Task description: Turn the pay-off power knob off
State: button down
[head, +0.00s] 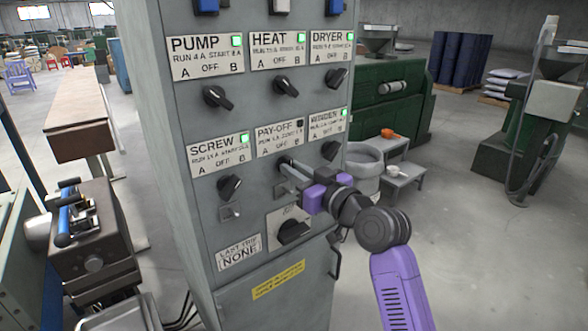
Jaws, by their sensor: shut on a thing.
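The PAY-OFF label (279,140) is on the grey control cabinet (180,115), between the SCREW and right-hand labels. Its small lamp (300,125) looks dark. The pay-off knob sits below this label and is mostly hidden by my gripper's fingers, so its pointing direction cannot be read. My gripper (288,171), with a purple body, reaches in from the lower right. Its fingers are at the knob, shut on it.
Neighbouring knobs sit close by: the SCREW knob (229,186) at left and another black knob (331,150) at right. Their lamps are lit green. A larger black rotary switch (293,231) is just below my gripper. A cabinet handle (335,262) sticks out lower right.

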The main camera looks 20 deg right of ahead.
dwell(0.3)
jog(key=c, duration=1.4)
grip_release()
jog(key=shift+c, duration=0.2)
jog(key=shift+s, duration=0.1)
jog(key=b+v, duration=0.1)
jog(key=v, duration=0.6)
jog(key=shift+s, duration=0.3)
jog(key=shift+d+r, duration=0.1)
